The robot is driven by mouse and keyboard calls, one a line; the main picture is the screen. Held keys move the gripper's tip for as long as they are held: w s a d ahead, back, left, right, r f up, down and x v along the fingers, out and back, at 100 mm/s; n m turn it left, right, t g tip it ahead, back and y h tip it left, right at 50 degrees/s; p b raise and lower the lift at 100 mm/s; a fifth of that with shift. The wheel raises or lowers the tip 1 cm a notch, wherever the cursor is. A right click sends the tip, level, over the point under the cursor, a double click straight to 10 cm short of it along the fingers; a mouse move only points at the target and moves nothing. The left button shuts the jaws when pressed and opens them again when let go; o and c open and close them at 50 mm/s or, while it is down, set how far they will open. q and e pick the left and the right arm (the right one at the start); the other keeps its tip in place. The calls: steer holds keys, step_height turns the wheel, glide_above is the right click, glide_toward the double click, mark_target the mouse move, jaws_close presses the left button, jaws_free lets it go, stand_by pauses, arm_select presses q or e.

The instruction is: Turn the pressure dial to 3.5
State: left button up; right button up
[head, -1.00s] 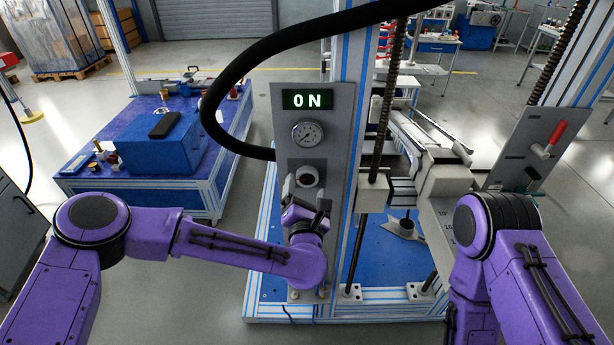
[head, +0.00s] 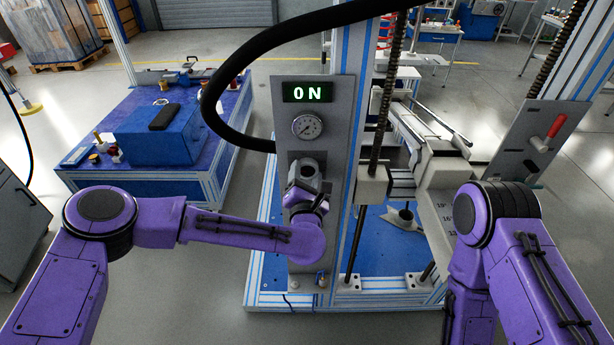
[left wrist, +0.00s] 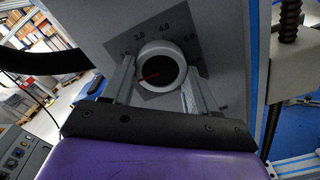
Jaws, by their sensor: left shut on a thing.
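The pressure dial is a round pale knob (left wrist: 166,58) with a dark face and a red mark, on a grey panel. Printed numbers, some small and blurred, run around it. My left gripper (left wrist: 158,78) is shut on the knob, one finger on each side. The red mark points to the lower left of the knob's face. In the head view my left gripper (head: 304,172) covers the knob. A round gauge (head: 307,127) sits above it, its reading too small to tell. My right arm is at the right; its gripper is out of view.
A lit ON display (head: 307,93) tops the panel (head: 343,110). A thick black hose (head: 222,92) loops left of it. A panel with a red-handled lever (head: 556,127) stands at the right. A blue table (head: 205,178) with a blue box (head: 160,140) is behind left.

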arm_select(q)
steer(key=m+b, duration=0.1)
steer(key=m, duration=0.3)
steer(key=shift+b, duration=0.3)
steer(key=m, duration=0.4)
steer(key=shift+r+m+b, duration=0.1)
steer(key=shift+m+b, duration=0.3)
steer(key=m, duration=0.5)
steer(key=shift+r+m, duration=0.1)
steer(key=shift+m, duration=2.7)
steer(key=shift+s, duration=0.1)
steer(key=o, duration=1.1)
steer(key=shift+c, duration=0.2)
